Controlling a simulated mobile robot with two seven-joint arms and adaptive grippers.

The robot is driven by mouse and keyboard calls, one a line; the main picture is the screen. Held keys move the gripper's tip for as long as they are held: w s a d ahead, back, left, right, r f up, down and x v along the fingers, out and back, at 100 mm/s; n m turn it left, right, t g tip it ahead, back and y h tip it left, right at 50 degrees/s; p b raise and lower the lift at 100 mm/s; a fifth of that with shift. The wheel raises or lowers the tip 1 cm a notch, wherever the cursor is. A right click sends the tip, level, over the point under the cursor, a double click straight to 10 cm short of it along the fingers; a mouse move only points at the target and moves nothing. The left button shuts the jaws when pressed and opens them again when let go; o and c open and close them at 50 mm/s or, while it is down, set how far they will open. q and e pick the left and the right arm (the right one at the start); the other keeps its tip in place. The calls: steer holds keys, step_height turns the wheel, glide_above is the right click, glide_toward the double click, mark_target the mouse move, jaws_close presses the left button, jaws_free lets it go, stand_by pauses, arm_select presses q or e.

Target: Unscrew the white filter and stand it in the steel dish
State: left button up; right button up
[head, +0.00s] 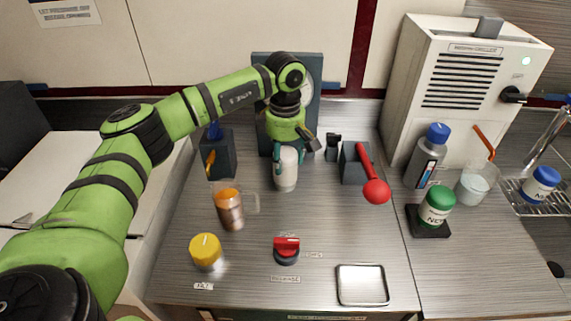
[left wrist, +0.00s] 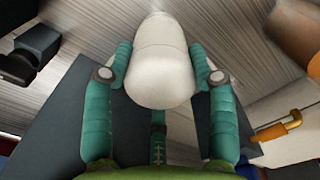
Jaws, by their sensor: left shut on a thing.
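The white filter (head: 286,178) is a rounded white cylinder in front of the dark grey panel with a gauge (head: 315,75). My left gripper (head: 288,158) is shut on it, with teal fingers on both sides. In the left wrist view the filter (left wrist: 160,62) sits between the two fingertips (left wrist: 160,75). My green arm hides what is behind and above the filter, so I cannot tell whether it is still joined to the panel. The steel dish (head: 362,285) is a shallow, empty square tray at the front right of the counter. My right gripper is not in view.
A red ball-ended tool (head: 375,190) leans from a grey holder. Bottles and a chiller (head: 465,90) are at right. Counter around the dish is clear.

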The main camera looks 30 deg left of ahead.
arm_select(q)
steer(key=n, duration=0.4)
steer(key=shift+p, duration=0.35)
steer(key=n, duration=0.4)
steer(key=shift+n+p, duration=0.4)
steer(key=n+p, duration=0.1)
steer(key=n, duration=0.5)
steer(key=shift+f+n, duration=0.1)
steer(key=shift+n, duration=1)
steer(key=o, duration=1)
steer(key=shift+o, duration=0.2)
